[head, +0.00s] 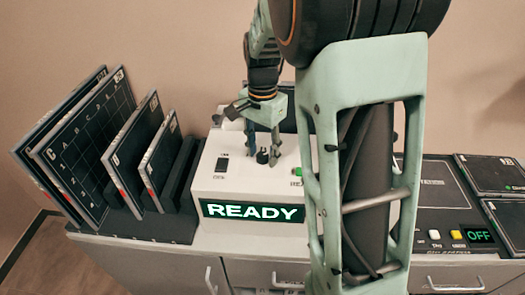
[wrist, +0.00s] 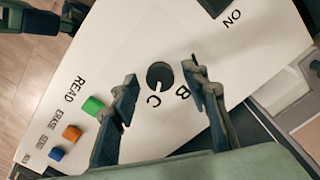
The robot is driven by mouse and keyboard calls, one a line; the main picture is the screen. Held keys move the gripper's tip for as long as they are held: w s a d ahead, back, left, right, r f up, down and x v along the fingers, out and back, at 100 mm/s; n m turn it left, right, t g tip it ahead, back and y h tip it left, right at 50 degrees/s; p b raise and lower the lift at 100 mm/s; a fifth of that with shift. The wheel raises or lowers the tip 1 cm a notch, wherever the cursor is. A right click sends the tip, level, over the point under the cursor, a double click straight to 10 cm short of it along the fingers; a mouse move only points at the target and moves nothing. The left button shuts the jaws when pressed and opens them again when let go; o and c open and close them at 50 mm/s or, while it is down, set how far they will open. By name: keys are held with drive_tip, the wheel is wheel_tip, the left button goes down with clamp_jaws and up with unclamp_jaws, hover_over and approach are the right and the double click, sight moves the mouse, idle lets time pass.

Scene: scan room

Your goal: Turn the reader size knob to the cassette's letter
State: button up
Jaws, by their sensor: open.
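The dark round size knob (wrist: 160,75) sits on the white top of the reader (wrist: 235,70). In the head view the knob (head: 262,157) is small and dark. My gripper (wrist: 161,78) is open and empty, its fingers on either side of the knob; whether they touch it I cannot tell. In the head view my gripper (head: 263,147) points down over the reader top.
The reader's front display (head: 253,211) says READY. Green (wrist: 93,105), orange (wrist: 72,132) and blue (wrist: 56,153) buttons lie beside the knob. A dark switch (head: 223,163) is on the reader top. A console with an OFF display (head: 479,236) stands at right.

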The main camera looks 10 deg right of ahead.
clamp_jaws()
drive_tip(key=shift+n, duration=0.4)
drive_tip(key=n, duration=0.5)
drive_tip(key=shift+n, duration=0.3)
drive_tip(key=n, duration=0.5)
drive_tip(key=shift+p, duration=0.3)
drive_tip(key=shift+n, duration=0.3)
unclamp_jaws()
